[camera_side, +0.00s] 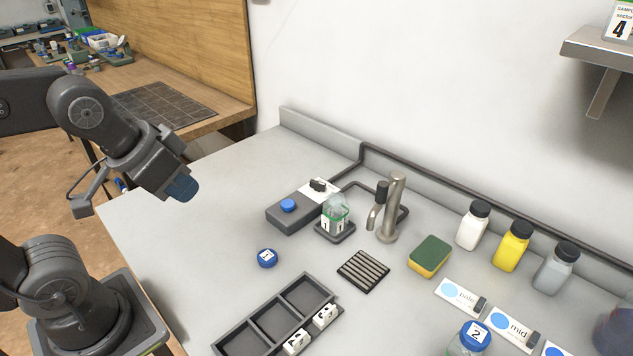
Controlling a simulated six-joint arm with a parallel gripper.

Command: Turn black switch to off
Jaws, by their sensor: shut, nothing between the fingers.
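The black switch (319,184) is a small dark knob on a white plate at the back end of a grey control box (291,214). A blue round button (288,205) sits on the same box, nearer the front. The switch's exact setting is too small to read. My gripper (184,189) is at the left, raised above the counter's left part and well apart from the box. Its fingers are shut and hold nothing.
A bottle labelled 1 (334,214) stands close to the box on a dark base. A metal tap (391,208) is right of it. A blue cap (267,258) and a compartment tray (274,327) lie in front. The counter between my gripper and the box is clear.

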